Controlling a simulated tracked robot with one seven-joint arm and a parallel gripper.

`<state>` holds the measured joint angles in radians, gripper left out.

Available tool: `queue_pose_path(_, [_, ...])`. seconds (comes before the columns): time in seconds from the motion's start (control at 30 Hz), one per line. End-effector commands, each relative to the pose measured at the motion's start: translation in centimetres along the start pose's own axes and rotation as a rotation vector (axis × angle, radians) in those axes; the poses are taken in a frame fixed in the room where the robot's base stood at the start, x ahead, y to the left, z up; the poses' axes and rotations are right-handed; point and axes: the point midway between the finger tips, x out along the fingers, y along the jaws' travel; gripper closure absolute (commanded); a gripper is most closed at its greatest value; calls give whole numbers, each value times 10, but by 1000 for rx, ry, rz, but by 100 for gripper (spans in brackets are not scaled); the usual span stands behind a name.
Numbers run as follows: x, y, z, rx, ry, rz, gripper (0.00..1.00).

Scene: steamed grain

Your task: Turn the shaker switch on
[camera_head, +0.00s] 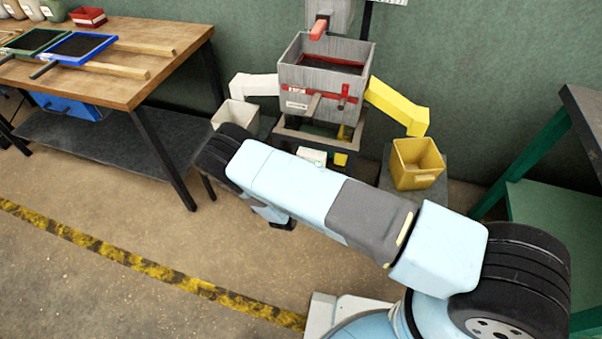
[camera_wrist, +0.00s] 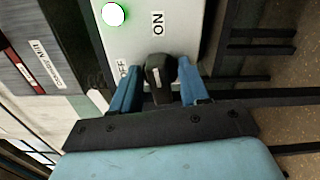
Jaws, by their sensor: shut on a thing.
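The shaker switch (camera_wrist: 159,72) is a black knob with a white mark on a pale control box (camera_wrist: 190,25). In the wrist view the ON label lies above the knob and the OFF label to its left. The white mark runs roughly up and down, in line with ON. My gripper (camera_wrist: 157,82) has its two blue fingers on either side of the knob, shut on it. A round lamp (camera_wrist: 113,14) with a green rim looks bright white. In the head view the box (camera_head: 312,156) shows small below the grey machine, and my arm hides the gripper.
The grey hopper machine (camera_head: 322,80) has a white chute and a yellow chute (camera_head: 396,104). A white bin (camera_head: 236,116) and a yellow bin (camera_head: 416,163) stand under them. A wooden workbench (camera_head: 115,65) is at left, a green-framed table (camera_head: 560,215) at right. Open floor lies in front.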

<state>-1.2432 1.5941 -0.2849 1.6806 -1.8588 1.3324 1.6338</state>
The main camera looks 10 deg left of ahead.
Motion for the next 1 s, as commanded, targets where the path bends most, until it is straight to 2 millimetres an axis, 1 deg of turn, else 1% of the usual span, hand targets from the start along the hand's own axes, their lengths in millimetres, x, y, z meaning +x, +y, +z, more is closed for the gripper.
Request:
queue_pose_path(0.03, [-1,-4,4,21,-5,-7,86])
queue_pose_path(0.2, [-1,-4,4,96,-6,-8,86])
queue_pose_path(0.37, [-1,-5,5,136,-7,-8,86])
queue_pose_path(0.87, [-1,-6,5,152,-7,-10,86])
queue_pose_path(0.9, [-1,-6,5,152,-7,-10,54])
queue_pose_path(1.0, [-1,-5,4,152,-6,-9,44])
